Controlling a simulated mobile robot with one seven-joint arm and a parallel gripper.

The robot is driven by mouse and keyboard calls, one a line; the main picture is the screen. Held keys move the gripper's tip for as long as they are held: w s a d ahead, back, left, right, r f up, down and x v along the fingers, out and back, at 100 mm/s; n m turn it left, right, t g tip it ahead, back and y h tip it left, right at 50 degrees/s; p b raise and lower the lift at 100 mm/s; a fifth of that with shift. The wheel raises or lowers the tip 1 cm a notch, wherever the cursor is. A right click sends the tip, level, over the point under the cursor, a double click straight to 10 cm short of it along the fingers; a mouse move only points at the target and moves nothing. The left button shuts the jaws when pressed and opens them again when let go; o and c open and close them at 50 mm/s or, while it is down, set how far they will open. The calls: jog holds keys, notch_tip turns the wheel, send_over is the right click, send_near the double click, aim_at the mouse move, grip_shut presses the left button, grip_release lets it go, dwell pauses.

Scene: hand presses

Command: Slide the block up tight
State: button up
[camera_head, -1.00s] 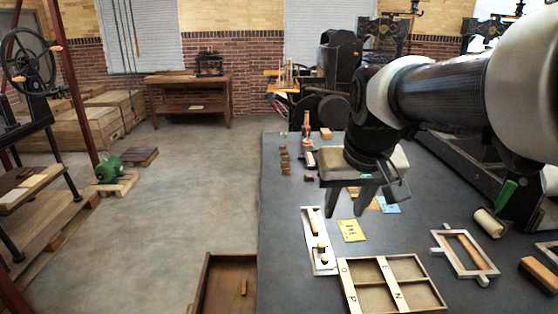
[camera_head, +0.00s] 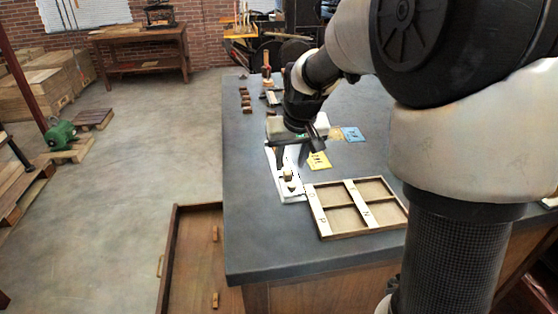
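A narrow white tray (camera_head: 292,198) lies on the dark tabletop, left of a divided wooden frame. Small light wooden pieces show in its near half, one of them a block (camera_head: 287,175). I cannot tell which piece is the task's block. My gripper (camera_head: 287,160) points down over the far half of the tray and hides that part. Its fingertips are close to the block; I cannot tell whether they touch it. The gap between the fingers is too small and dark to read.
The wooden frame with compartments and letters (camera_head: 358,234) sits right of the tray. Yellow (camera_head: 319,160) and blue (camera_head: 352,134) cards lie beyond it. An open drawer (camera_head: 176,258) juts out at lower left.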

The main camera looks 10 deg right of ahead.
aim_at(288, 173)
jog(key=x, duration=0.5)
jog(key=shift+w+f+b, duration=0.1)
jog(key=shift+f+b, duration=0.05)
jog(key=shift+b, duration=0.2)
grip_shut()
